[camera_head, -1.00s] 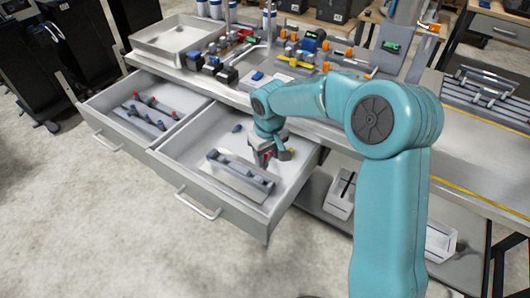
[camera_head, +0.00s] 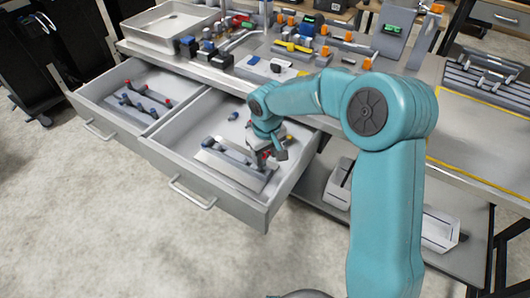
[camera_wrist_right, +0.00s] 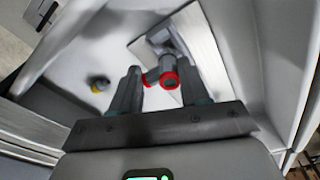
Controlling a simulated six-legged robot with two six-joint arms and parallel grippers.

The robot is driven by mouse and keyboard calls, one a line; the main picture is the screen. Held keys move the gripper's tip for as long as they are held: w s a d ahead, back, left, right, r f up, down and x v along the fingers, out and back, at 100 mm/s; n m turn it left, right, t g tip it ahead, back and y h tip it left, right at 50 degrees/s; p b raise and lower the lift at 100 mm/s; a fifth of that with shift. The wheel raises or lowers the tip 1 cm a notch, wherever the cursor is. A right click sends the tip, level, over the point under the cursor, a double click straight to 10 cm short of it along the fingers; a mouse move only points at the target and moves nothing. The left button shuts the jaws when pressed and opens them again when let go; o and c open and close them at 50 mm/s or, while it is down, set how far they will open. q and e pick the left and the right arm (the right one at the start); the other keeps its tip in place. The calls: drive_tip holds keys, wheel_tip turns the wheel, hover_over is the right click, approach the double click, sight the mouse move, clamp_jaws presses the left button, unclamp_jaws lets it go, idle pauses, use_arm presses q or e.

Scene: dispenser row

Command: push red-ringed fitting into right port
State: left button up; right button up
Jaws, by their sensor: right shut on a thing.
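My right gripper (camera_head: 264,162) is down in the right drawer, over the right end of a grey rack (camera_head: 226,158). In the wrist view its two fingers (camera_wrist_right: 160,88) are shut on the red-ringed fitting (camera_wrist_right: 169,78), a grey tubular piece with bright red rings. Only a little red shows at the gripper in the head view. The grey rack with its plate also shows beyond the fitting in the wrist view (camera_wrist_right: 207,58). The gripper covers the right port, so I cannot tell whether the fitting is in it. My left gripper is not in view.
The right drawer (camera_head: 180,158) has walls around the rack. A small blue fitting (camera_head: 233,116) lies behind the rack. The left drawer (camera_head: 87,95) holds several red-ended pieces. The bench above is crowded with parts.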

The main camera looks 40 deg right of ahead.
drive_tip(key=shift+f+b, duration=1.15)
drive_tip(key=shift+f, duration=0.2)
drive_tip(key=o, duration=1.2)
drive_tip(key=r, duration=0.5)
drive_tip(key=s+r+p, duration=0.1)
drive_tip(key=r, duration=1)
drive_tip(key=shift+s+a+r+p, duration=0.15)
drive_tip(key=shift+s+a+p, duration=0.2)
drive_tip(key=shift+s, duration=0.05)
